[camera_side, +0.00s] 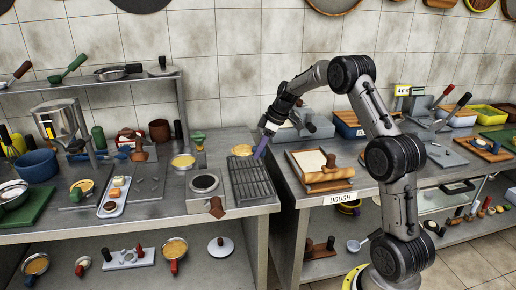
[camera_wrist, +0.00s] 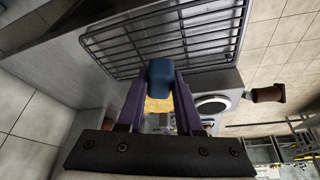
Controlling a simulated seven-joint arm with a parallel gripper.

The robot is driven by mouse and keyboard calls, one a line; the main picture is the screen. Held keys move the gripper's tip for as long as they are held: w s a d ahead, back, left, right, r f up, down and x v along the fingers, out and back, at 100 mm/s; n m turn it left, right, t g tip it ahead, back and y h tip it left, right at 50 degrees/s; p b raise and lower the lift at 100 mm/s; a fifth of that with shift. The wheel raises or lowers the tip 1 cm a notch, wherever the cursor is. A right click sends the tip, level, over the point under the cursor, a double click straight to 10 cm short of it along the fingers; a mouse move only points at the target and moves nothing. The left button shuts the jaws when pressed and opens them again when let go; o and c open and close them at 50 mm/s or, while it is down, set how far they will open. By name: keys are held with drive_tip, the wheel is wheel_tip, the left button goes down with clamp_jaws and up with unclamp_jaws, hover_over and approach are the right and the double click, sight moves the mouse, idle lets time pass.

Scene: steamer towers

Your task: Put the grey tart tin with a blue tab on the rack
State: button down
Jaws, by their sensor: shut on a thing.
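The grey tart tin (camera_side: 243,150) has a pale yellow filling and appears at the far end of the rack in the side view. Its blue tab (camera_wrist: 161,72) stands between my purple fingers in the wrist view, with some yellow filling (camera_wrist: 157,106) visible beyond it. My gripper (camera_side: 260,150) is shut on the blue tab. The rack (camera_side: 252,184) is a dark wire grid on the left counter; its bars (camera_wrist: 165,38) also fill the top of the wrist view. I cannot tell whether the tin touches the rack.
A round burner-like plate (camera_side: 204,183) on a grey block stands left of the rack. Another yellow tart (camera_side: 183,161) sits farther left, near a green-topped object (camera_side: 198,138). A dough board (camera_side: 320,172) lies on the right counter, across a gap. The rack's near part is bare.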

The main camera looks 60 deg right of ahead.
sight(256, 174)
drive_tip(key=shift+f, duration=3)
drive_tip(key=shift+f, duration=0.45)
drive_tip(key=c, duration=0.5)
unclamp_jaws()
drive_tip(key=shift+f, duration=0.1)
drive_tip(key=v, duration=1.4)
